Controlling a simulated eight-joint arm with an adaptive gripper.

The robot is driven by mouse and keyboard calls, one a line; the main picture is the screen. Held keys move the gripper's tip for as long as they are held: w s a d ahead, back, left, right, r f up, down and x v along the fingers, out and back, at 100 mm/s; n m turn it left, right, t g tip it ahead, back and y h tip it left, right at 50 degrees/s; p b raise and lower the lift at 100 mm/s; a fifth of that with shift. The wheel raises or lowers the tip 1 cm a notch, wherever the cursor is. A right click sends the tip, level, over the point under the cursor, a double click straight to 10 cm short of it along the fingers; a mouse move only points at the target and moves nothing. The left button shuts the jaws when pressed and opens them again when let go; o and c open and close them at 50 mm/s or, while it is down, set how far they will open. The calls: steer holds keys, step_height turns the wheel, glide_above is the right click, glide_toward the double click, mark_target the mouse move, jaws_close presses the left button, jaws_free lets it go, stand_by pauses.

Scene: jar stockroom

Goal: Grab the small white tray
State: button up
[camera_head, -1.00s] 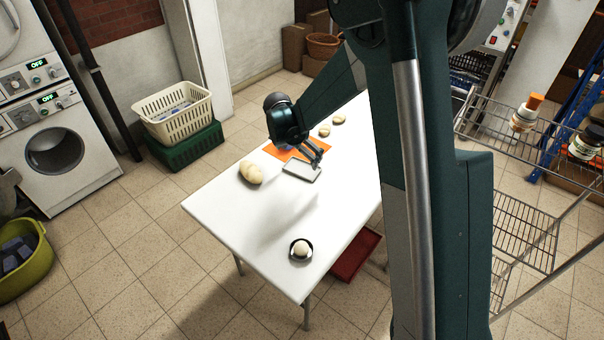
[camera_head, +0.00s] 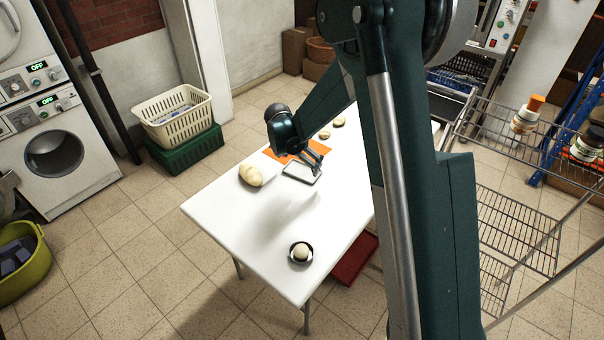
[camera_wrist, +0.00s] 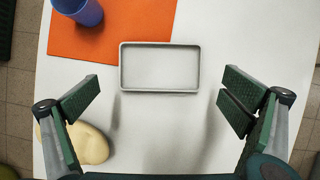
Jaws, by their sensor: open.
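The small white tray (camera_wrist: 160,68) is a shallow rectangle with a raised rim, lying on the white table (camera_head: 270,222). In the wrist view it is centred in the upper middle, beyond my fingertips, with its upper left part by the orange mat. It also shows in the head view (camera_head: 300,173), partly hidden by my fingers. My gripper (camera_wrist: 160,95) is open and empty, its two fingers spread wider than the tray. In the head view my gripper (camera_head: 311,164) hangs close to the tray. I cannot tell its exact height above the table.
An orange mat (camera_wrist: 82,38) with a blue cup (camera_wrist: 78,10) lies at the upper left. A potato-like lump (camera_wrist: 85,144) is by my left finger. A small bowl (camera_head: 301,262) holding a pale round thing stands near the table's front corner, with clear surface between.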

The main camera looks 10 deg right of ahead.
mark_target(302, 172)
stand_by(0.3)
steer(key=shift+b+x, duration=0.9)
steer(key=shift+x, duration=1.65)
steer(key=shift+s, duration=0.1)
steer(key=shift+c, duration=0.2)
steer(key=shift+a, duration=0.1)
jaws_close()
